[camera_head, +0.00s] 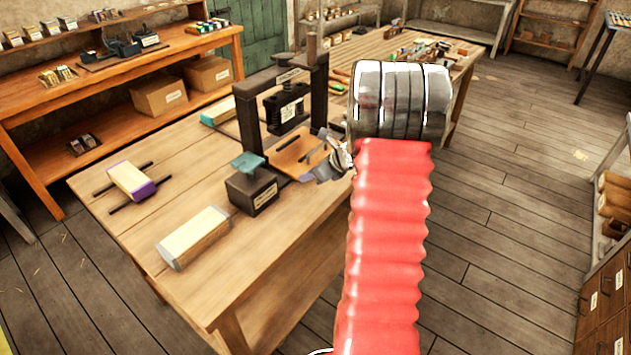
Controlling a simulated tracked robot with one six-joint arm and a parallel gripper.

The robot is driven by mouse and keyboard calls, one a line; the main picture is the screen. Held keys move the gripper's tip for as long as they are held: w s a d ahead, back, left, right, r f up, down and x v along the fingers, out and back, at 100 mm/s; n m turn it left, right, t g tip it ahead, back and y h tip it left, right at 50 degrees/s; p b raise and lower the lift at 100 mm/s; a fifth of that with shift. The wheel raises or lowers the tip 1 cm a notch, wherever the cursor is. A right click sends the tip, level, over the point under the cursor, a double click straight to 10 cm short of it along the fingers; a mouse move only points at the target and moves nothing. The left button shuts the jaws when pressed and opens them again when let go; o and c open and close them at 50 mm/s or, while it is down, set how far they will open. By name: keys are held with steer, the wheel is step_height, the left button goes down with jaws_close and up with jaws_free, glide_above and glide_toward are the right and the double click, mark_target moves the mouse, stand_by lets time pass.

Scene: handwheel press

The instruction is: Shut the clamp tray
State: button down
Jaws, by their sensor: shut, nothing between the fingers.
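The press (287,103) is a dark upright frame on the wooden workbench, with a black block hanging in its opening. The clamp tray (291,157) looks like a flat orange-brown board with dark bars on it, sticking out at the front of the press. My gripper (316,174) is grey and shut, with nothing in it. It is at the tray's right front edge and hides part of that side. I cannot tell whether it touches the tray. My red arm and silver joint hide the bench to the right of it.
A dark box with a green top (252,185) stands just left of the tray. A pale wooden block (194,237) and a purple-ended block (131,181) lie farther left. Small tools lie behind my arm.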

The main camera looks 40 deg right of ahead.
mark_target(292, 173)
steer(key=w, duration=0.2)
steer(key=w+a, duration=0.1)
steer(key=w, duration=0.1)
steer(key=shift+w+r, duration=0.1)
steer(key=shift+w, duration=0.1)
steer(key=shift+w+r, duration=0.1)
steer(key=shift+s, duration=0.3)
steer(key=s, duration=0.2)
steer(key=s+d, duration=0.1)
steer(key=shift+s+f, duration=0.25)
steer(key=shift+s, duration=0.05)
steer(key=v, duration=1)
steer(key=shift+s, duration=0.25)
